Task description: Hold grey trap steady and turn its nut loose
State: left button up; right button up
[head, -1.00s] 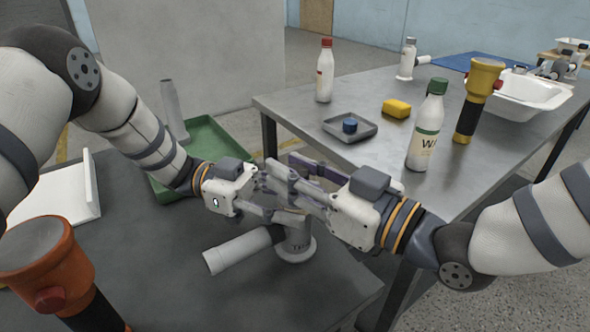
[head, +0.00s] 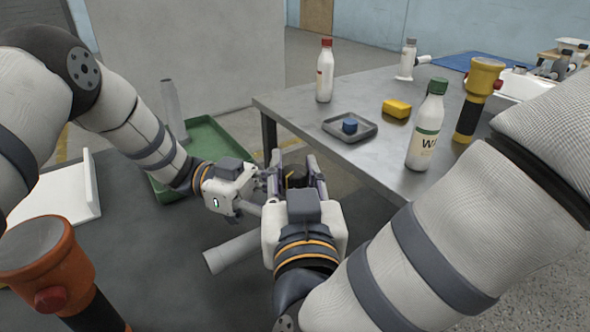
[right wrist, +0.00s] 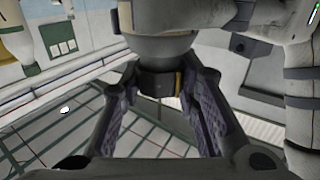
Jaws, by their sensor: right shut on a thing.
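The grey trap shows in the head view as a pale pipe (head: 232,251) lying toward the left; the rest is hidden behind my right gripper. My right gripper (head: 295,172) is shut on a dark nut with a yellow mark (head: 297,180). In the right wrist view the nut (right wrist: 158,84) sits between the two ridged finger pads, just below a rounded grey body (right wrist: 155,45) in the picture. My left gripper (head: 266,190) reaches in from the left beside the right one. Its fingertips are partly hidden, so I cannot tell what they grip.
A green tray (head: 205,140) lies behind my left gripper. An orange flashlight-like object (head: 45,258) stands front left, near a white angled piece (head: 78,198). The grey table at right holds a white bottle with green cap (head: 427,130), a yellow block (head: 397,108) and a small tray (head: 365,137).

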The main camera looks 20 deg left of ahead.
aim_at(295, 180)
pick_arm(q)
jog(key=shift+f, duration=0.1)
pick_arm(e)
jog(key=shift+r+m+t+h, duration=0.1)
jog(key=shift+m+t+h, duration=0.2)
jog(key=shift+m+h, duration=0.35)
jog(key=o, duration=1.2)
jog(key=shift+n, duration=0.25)
jog(key=v, duration=0.7)
jog(key=shift+s+d, duration=0.1)
jog(key=shift+s, duration=0.2)
pick_arm(q)
jog(key=o, duration=1.3)
